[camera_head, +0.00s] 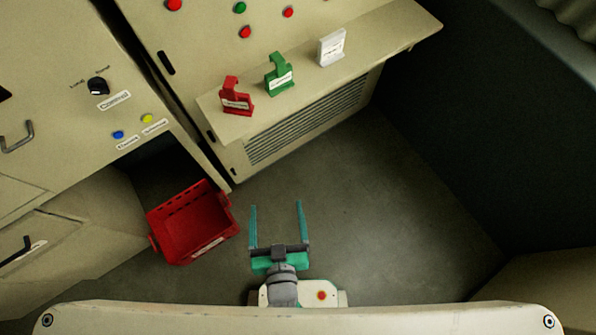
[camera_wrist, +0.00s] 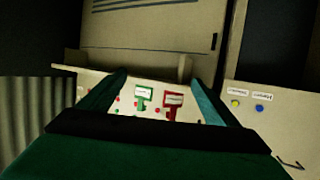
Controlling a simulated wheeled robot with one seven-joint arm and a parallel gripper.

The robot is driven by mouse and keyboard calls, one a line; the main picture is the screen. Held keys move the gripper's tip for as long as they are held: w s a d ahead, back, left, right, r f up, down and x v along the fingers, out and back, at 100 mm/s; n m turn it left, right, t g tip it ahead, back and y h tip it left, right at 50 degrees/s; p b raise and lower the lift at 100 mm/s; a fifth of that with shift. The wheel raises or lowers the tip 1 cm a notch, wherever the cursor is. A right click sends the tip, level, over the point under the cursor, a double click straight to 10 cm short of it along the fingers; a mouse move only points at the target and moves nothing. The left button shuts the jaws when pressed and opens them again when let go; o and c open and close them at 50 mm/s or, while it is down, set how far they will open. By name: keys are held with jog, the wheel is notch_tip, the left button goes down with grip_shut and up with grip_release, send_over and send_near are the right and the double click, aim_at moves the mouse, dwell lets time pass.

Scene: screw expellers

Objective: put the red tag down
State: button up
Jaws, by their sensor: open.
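The red tag (camera_head: 235,97) stands upright at the left end of the beige ledge (camera_head: 303,88) in the head view. In the wrist view the red tag (camera_wrist: 172,105) shows between the fingers, beside the green tag (camera_wrist: 143,100). My gripper (camera_head: 276,208) is open, with nothing between its teal fingers. In the head view it is below and to the right of the red tag, well apart from it. The wrist view shows my gripper (camera_wrist: 160,84) from behind, and its dark body hides the lower part of that picture.
A green tag (camera_head: 279,75) and a white tag (camera_head: 332,47) stand farther right on the ledge. A red crate (camera_head: 193,222) sits low at the left. Cabinet panels with buttons and a dark knob (camera_head: 98,87) stand at the left. The floor (camera_head: 375,215) to the right is clear.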

jog(key=s+d+r+m+t+h, duration=0.1)
jog(key=s+d+r, duration=0.2)
jog(key=s+d, duration=0.2)
jog(key=shift+s+d+r+h, duration=0.25)
jog(key=shift+s+h, duration=0.15)
jog(key=shift+s, duration=0.6)
dwell(0.5)
